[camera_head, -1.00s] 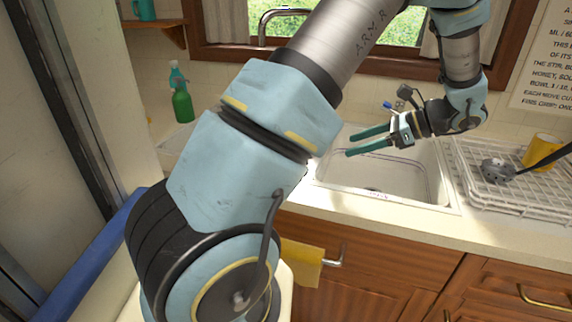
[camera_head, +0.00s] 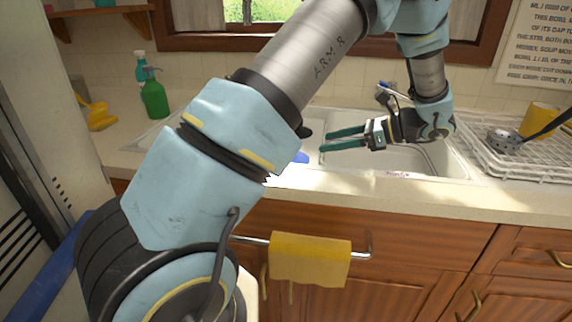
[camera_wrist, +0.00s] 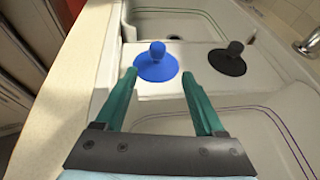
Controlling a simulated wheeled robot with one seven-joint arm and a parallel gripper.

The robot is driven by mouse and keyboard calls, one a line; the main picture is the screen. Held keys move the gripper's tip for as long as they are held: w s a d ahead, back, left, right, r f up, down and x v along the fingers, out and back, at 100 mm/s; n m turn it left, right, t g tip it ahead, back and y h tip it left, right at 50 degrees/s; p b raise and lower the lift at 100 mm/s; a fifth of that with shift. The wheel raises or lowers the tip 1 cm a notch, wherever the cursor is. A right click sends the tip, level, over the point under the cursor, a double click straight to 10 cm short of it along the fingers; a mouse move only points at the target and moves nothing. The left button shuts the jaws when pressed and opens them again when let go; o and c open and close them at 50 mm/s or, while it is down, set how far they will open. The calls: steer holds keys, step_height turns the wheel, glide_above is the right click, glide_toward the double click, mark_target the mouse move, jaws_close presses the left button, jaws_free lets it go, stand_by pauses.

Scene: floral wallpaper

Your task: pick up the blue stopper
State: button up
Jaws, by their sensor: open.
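The blue stopper (camera_wrist: 157,67) is a round disc with a knob on top. It lies on the pale ledge between the sink basins in the wrist view. In the head view only a sliver of blue (camera_head: 301,157) shows beside my arm, which hides the rest. My gripper (camera_wrist: 160,82) is open and empty. In the wrist view its two green fingers point toward the stopper, with the stopper between and just beyond the tips. In the head view my gripper (camera_head: 325,141) is over the sink, pointing left.
A black stopper (camera_wrist: 228,62) lies close to the right of the blue one. Sink basins (camera_wrist: 200,120) lie before and behind the ledge. The faucet (camera_wrist: 306,42) is at right. A dish rack (camera_head: 510,160) stands right of the sink. Green bottles (camera_head: 153,97) stand at left.

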mark_target(294, 158)
steer(key=p+x, duration=0.1)
steer(key=x, duration=0.5)
steer(key=shift+s+d+f, duration=0.1)
steer(key=shift+s+f, duration=0.05)
steer(key=shift+f, duration=0.05)
steer(key=x, duration=0.1)
steer(key=p+x, duration=0.1)
steer(key=x, duration=0.1)
steer(key=r+p+x, duration=0.1)
steer(key=shift+a+f, duration=0.25)
steer(key=shift+a, duration=0.35)
steer(key=shift+a+f, duration=0.15)
steer(key=shift+a, duration=0.1)
steer(key=shift+c, duration=0.2)
jaws_close()
